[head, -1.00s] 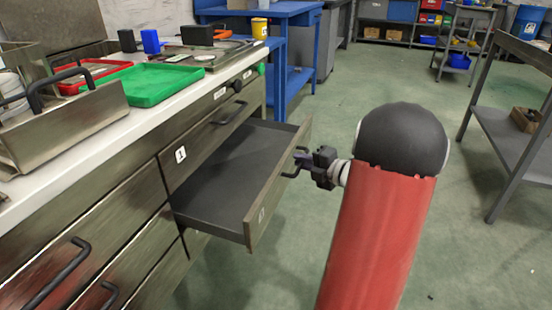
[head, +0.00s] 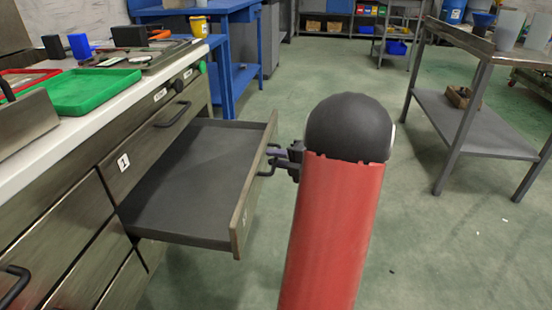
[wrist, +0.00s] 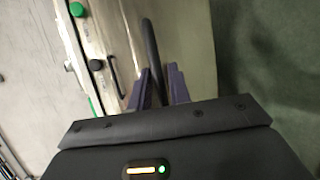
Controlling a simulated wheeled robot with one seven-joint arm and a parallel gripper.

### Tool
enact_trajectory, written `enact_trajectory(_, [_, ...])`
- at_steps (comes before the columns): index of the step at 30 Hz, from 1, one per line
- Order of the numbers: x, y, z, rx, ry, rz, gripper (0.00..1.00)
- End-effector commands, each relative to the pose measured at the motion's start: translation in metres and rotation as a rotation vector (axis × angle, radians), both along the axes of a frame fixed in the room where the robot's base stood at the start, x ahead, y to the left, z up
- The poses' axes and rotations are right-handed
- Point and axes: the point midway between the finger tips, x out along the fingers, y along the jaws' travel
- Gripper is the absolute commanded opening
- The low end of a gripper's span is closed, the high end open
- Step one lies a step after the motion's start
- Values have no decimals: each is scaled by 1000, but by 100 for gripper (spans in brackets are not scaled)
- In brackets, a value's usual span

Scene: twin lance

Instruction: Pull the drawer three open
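A drawer (head: 195,190) in the steel counter stands pulled far out in the head view, its dark inside empty. The small label on its front is too small to read. A panel with a "1" label (head: 123,162) lies above it. The drawer's black handle (head: 265,173) is on its outer face. My gripper (head: 279,157) is at this handle, with my red arm to the right. The exact contact is partly hidden.
The countertop holds a green tray (head: 92,92) and other items. A closed drawer with its own handle (head: 173,114) is above the open one. A blue workbench (head: 235,50) stands behind. A grey table (head: 470,120) stands at the right. Open green floor lies around my arm.

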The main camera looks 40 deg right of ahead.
Motion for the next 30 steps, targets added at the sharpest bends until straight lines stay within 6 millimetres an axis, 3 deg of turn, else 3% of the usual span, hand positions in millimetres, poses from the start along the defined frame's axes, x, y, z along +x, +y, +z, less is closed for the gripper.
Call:
enact_trajectory(8, [-7, -2, 2, -1, -1, -1, 19])
enact_trajectory(21, [-69, -19, 13, 0, 0, -2, 19])
enact_trajectory(30, [-74, -20, 14, 0, 0, 0, 19])
